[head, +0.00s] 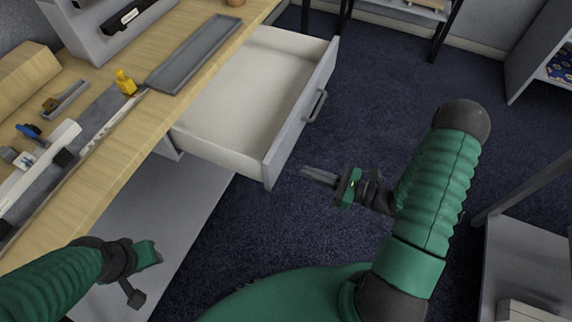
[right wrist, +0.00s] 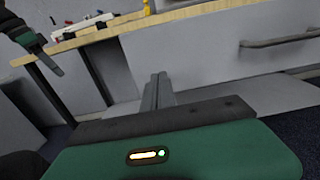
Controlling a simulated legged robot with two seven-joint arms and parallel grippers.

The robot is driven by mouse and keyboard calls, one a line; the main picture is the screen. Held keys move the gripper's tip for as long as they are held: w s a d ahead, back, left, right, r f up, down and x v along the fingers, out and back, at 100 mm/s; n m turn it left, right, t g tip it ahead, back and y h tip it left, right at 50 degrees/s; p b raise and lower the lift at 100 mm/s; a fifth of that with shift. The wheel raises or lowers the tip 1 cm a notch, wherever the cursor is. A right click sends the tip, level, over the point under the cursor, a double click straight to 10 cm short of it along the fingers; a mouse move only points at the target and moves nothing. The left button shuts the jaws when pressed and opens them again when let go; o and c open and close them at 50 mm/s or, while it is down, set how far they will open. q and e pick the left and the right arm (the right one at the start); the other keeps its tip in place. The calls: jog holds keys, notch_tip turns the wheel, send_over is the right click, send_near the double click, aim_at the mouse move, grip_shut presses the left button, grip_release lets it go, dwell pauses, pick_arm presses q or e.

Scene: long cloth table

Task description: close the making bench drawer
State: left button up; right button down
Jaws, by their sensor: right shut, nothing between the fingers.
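The making bench drawer (head: 240,105) is pulled open from under the wooden bench top and is empty in the head view. Its grey front panel (head: 290,135) carries a bar handle (head: 316,106). In the right wrist view the handle (right wrist: 280,40) shows at the upper right. My right gripper (head: 306,173) is shut and empty, in front of the drawer's near front corner and apart from it. Its closed fingers (right wrist: 158,88) point toward the bench in the right wrist view. My left gripper (head: 140,275) is low at the left, beside the bench; its fingers are not clear.
The bench top (head: 120,190) holds a grey tray (head: 195,50), a yellow item (head: 125,82) and small tools. A grey lower shelf (head: 165,225) lies under it. Dark carpet (head: 390,85) is open in front of the drawer. Another shelf unit (head: 525,260) stands at right.

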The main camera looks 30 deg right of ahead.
aim_at(280, 160)
jog(key=x, duration=0.6)
jog(key=shift+w+d+f, duration=0.15)
jog(key=shift+w, duration=0.1)
jog(key=shift+w+a, duration=0.1)
jog(key=shift+a, duration=0.25)
pick_arm(q)
jog(key=shift+d+f, duration=0.3)
jog(key=shift+d, duration=0.1)
pick_arm(e)
jog(key=shift+d, duration=0.15)
